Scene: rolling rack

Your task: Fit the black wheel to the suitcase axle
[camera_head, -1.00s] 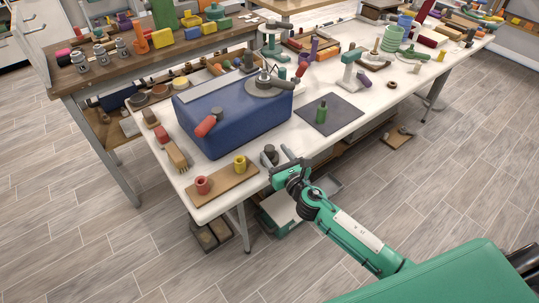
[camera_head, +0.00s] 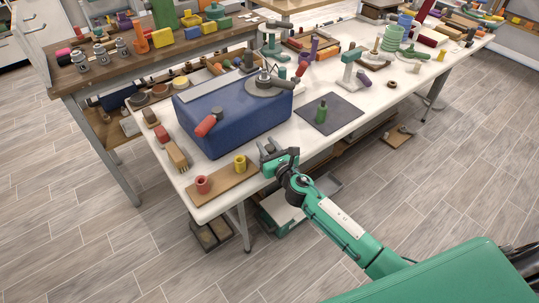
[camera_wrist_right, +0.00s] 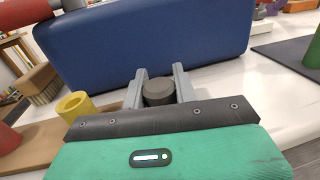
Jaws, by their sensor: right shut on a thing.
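The blue suitcase (camera_head: 235,118) lies on the white table; its front side also fills the top of the right wrist view (camera_wrist_right: 150,38). I cannot make out the axle clearly. The black wheel (camera_wrist_right: 158,92) is a short dark cylinder, seen in the right wrist view between the two grey fingers of my right gripper (camera_wrist_right: 159,88). The fingers are shut on it, just in front of the suitcase. In the head view my right gripper (camera_head: 268,150) is at the table's front edge, right of the yellow cylinder, and largely hides the wheel. My left gripper is not in view.
A wooden board (camera_head: 220,186) with a red cylinder (camera_head: 202,184) and a yellow cylinder (camera_head: 240,164) lies left of my right gripper. A red-handled tool (camera_head: 206,126) is at the suitcase's front. A dark mat (camera_head: 330,118) with a green piece lies to the right.

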